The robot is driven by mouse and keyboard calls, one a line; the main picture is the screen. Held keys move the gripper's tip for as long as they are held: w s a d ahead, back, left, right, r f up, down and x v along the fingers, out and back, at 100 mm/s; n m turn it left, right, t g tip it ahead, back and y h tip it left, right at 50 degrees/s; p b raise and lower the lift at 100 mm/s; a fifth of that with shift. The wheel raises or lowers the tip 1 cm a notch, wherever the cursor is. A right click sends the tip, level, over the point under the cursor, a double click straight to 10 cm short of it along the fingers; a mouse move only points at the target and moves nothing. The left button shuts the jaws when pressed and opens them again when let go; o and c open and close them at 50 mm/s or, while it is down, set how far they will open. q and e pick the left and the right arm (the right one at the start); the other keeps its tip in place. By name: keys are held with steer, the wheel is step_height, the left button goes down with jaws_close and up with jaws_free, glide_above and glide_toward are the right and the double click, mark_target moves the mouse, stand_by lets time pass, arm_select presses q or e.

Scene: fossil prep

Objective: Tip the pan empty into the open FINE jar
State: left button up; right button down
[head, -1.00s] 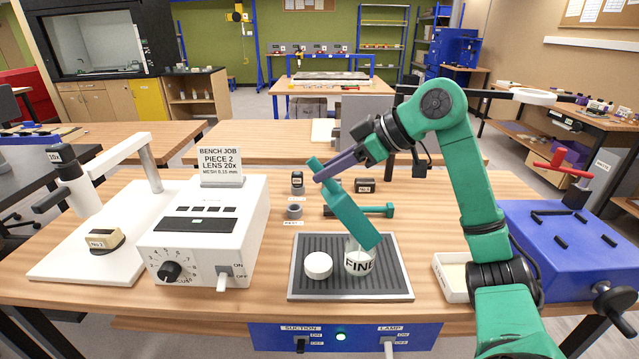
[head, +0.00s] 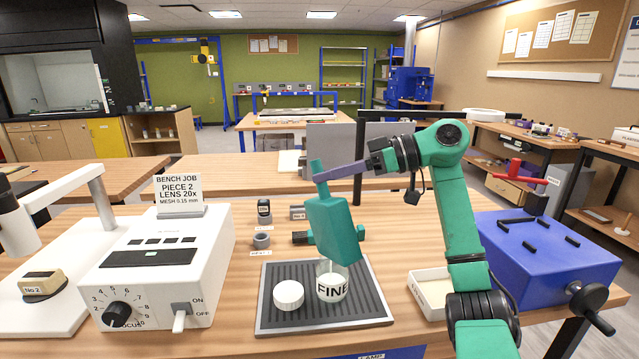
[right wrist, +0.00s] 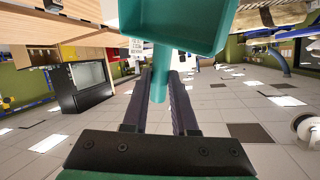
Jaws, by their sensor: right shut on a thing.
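The FINE jar (head: 332,287) is clear glass with a FINE label and stands on the ribbed grey mat (head: 265,318). Its top is partly hidden behind the pan. The teal pan (head: 333,229) hangs tilted above the jar, its lower edge near the jar's mouth. I cannot tell whether they touch. My right gripper (head: 322,176) is shut on the pan's handle; in the right wrist view the handle (right wrist: 160,80) sits between the two fingers and the pan (right wrist: 185,22) is beyond. My left gripper is out of view.
A white round lid (head: 288,295) lies on the mat left of the jar. A white control box (head: 160,265) stands at left. A white tray (head: 428,296) and a blue box (head: 545,255) stand at right.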

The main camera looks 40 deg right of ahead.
steer(key=s+d+f+m+t+y+b, duration=0.2)
steer(key=d+t+y, duration=0.1)
steer(key=d, duration=0.4)
steer(key=shift+d+f+m+y+b, duration=0.15)
steer(key=shift+d+m+y+b, duration=0.15)
steer(key=shift+d+m+b, duration=0.1)
stand_by(1.6)
